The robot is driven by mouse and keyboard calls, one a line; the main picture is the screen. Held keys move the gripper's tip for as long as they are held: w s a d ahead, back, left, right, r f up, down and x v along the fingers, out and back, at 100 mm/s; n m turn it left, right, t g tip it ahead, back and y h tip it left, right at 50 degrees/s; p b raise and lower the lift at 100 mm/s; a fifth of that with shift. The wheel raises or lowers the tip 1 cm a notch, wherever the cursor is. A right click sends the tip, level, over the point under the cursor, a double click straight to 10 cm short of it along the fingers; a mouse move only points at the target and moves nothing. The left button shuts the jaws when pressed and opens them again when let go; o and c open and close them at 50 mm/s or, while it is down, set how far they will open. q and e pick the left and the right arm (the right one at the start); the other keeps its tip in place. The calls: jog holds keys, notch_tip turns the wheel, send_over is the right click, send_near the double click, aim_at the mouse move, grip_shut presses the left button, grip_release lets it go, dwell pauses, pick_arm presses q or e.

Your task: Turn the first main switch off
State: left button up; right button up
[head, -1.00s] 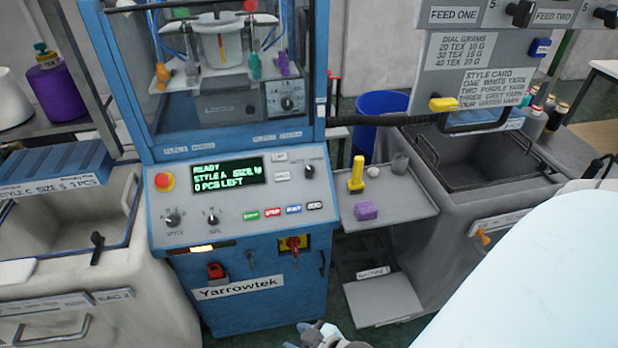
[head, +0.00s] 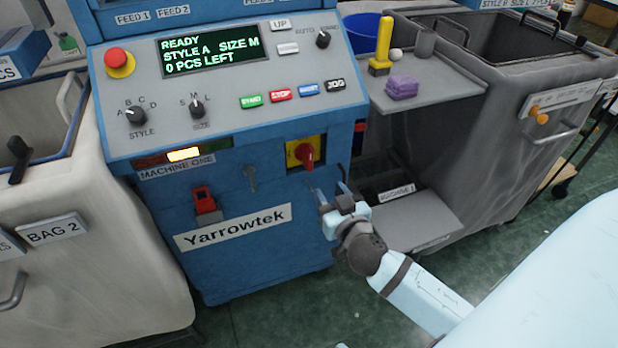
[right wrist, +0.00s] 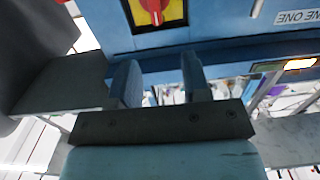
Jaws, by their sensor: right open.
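The main switch (head: 305,154) is a red rotary handle on a yellow plate, on the blue front of the machine labelled MACHINE ONE. Its red handle points roughly up and down. My right gripper (head: 328,190) is open and empty, just below and to the right of the switch, apart from it. In the right wrist view the switch (right wrist: 153,10) shows at the top edge, beyond the two open fingers (right wrist: 160,80). My left gripper is not in view.
A red lockout-like piece (head: 204,200) and a key (head: 250,178) are on the panel left of the switch. A grey shelf (head: 440,85) holds a yellow tool and a purple block. A lower grey step (head: 420,220) sits right of the machine.

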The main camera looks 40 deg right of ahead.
aim_at(311, 157)
jog(key=x, duration=0.9)
jog(key=b+x, duration=0.1)
jog(key=x, duration=0.4)
jog(key=shift+d+r, duration=0.1)
jog(key=shift+d, duration=0.2)
grip_shut()
